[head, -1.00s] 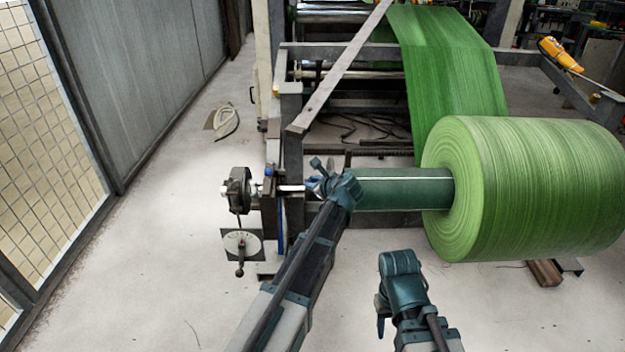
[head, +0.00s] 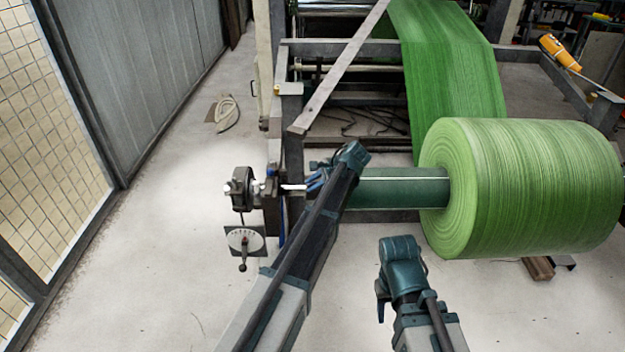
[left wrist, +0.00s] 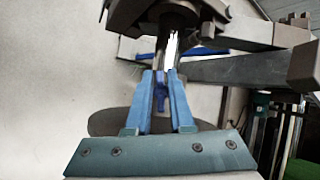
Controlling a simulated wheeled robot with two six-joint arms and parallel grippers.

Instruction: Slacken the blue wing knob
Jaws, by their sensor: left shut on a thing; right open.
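The blue wing knob (left wrist: 161,92) shows as a small blue piece between the blue fingers of my left gripper (left wrist: 162,84) in the left wrist view. The fingers are shut on it, beside a bright metal shaft (left wrist: 171,50). In the head view my left gripper (head: 315,183) is at the left end of the green roll's core, close to the machine's side frame. The knob cannot be made out there, as it is small and partly covered by the fingers. My right gripper (head: 383,300) is open and empty, low in the middle, clear of the machine.
A large green roll (head: 530,190) sits on the core (head: 400,188) to the right. A dial with a small crank (head: 243,240) and a dark handwheel (head: 241,189) are left of the frame. A slanted metal bar (head: 340,70) crosses above.

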